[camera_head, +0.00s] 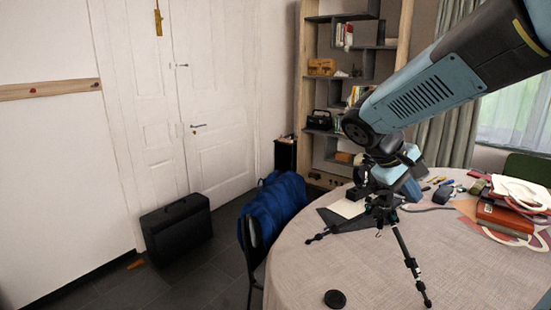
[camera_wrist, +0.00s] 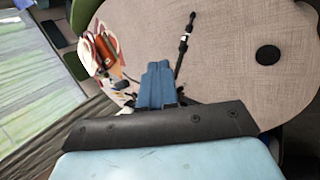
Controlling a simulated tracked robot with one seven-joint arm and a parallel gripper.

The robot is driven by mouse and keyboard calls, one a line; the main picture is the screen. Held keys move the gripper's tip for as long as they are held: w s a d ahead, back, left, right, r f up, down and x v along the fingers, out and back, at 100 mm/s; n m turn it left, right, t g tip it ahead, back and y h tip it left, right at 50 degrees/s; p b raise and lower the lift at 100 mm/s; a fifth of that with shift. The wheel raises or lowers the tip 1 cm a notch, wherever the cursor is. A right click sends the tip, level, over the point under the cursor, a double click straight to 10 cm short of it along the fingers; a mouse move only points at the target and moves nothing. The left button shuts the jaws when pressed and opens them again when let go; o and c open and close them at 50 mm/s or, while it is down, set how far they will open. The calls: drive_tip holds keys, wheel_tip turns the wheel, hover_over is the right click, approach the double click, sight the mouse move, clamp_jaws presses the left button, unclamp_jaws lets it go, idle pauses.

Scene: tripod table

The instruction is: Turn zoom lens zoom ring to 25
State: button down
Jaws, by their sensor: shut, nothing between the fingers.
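A black tripod (camera_head: 405,258) stands on the round table, with a dark camera-like body on top, largely hidden behind my arm. The zoom lens and its zoom ring cannot be made out clearly, and no scale number can be read. My gripper (camera_head: 411,190) is at the tripod's top in the head view; whether it touches anything there I cannot tell. In the wrist view my gripper (camera_wrist: 157,66) shows its blue fingers together, with nothing between them. A tripod leg (camera_wrist: 184,46) shows just right of the fingers there.
The round table (camera_head: 320,265) has a bare near part with a black round cap (camera_head: 335,299). Red books (camera_head: 505,220) and several small tools lie on the right. A chair with a blue cloth (camera_head: 275,205) stands at the left edge, a black case (camera_head: 177,228) on the floor.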

drive_tip(key=w+a+f+n+h, duration=0.1)
drive_tip(key=w+n+h, duration=0.25)
drive_tip(key=w, duration=0.65)
drive_tip(key=n+t+h, duration=0.3)
drive_tip(key=t+h, duration=0.1)
drive_tip(key=t, duration=0.1)
approach(370, 178)
wheel_tip(370, 178, up, 2)
drive_tip(key=w+d, duration=0.2)
drive_tip(key=w, duration=0.1)
drive_tip(key=d, duration=0.7)
drive_tip(key=shift+w+d, duration=0.3)
drive_tip(key=shift+w+a+f, duration=0.1)
drive_tip(key=shift+w+f, duration=0.05)
drive_tip(key=shift+w+f, duration=0.2)
drive_tip(key=shift+f, duration=0.15)
